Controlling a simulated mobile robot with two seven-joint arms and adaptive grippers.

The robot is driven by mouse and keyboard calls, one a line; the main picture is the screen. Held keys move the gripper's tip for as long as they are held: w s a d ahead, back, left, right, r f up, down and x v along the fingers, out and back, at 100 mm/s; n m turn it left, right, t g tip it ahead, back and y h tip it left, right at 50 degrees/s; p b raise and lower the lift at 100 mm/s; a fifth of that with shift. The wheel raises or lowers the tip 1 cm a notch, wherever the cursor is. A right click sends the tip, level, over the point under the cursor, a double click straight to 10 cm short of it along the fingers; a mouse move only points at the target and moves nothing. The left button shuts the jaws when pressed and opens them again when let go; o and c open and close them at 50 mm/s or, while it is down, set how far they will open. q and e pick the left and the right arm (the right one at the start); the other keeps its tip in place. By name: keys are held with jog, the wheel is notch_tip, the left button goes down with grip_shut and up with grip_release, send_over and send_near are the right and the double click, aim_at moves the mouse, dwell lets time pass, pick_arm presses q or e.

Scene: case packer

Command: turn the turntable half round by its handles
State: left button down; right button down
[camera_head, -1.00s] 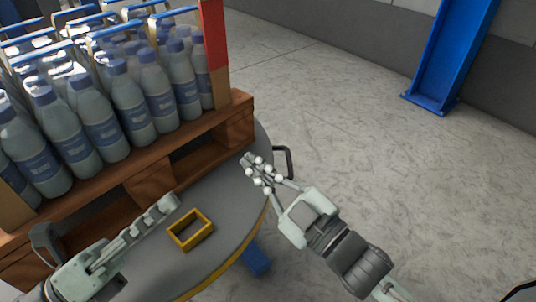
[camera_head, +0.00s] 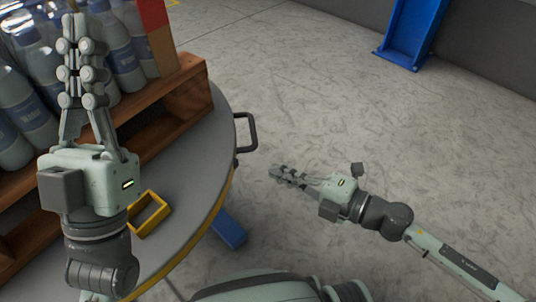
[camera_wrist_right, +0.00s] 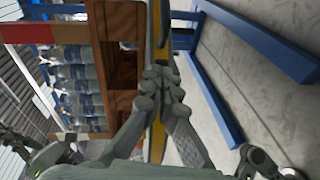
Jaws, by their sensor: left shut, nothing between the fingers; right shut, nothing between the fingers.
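The round grey turntable (camera_head: 222,100) with a yellow edge fills the left of the head view. A dark loop handle (camera_head: 252,132) stands out from its right rim. A yellow square frame (camera_head: 150,213) is fixed on its top. My left gripper (camera_head: 80,20) is shut and empty, raised in front of the bottles and pallet at the left. My right gripper (camera_head: 275,172) is shut and empty, to the right of the rim and apart from the handle, below it in the picture. The right wrist view shows its closed fingers (camera_wrist_right: 160,72) in front of the yellow edge (camera_wrist_right: 156,125).
A wooden pallet (camera_head: 190,85) with several blue-labelled bottles (camera_head: 112,45) sits on the turntable. A blue leg (camera_head: 229,230) shows under the rim. A blue post (camera_head: 412,30) stands at the back. The floor on the right is clear.

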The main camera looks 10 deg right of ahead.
aim_at(253, 150)
jog(key=w, duration=0.1)
jog(key=w+a, duration=0.1)
jog(key=w, duration=0.1)
jog(key=w+a+f, duration=0.1)
jog(key=w, duration=0.1)
jog(key=shift+w+f, duration=0.1)
jog(key=shift+w, duration=0.35)
jog(key=shift+w, duration=0.15)
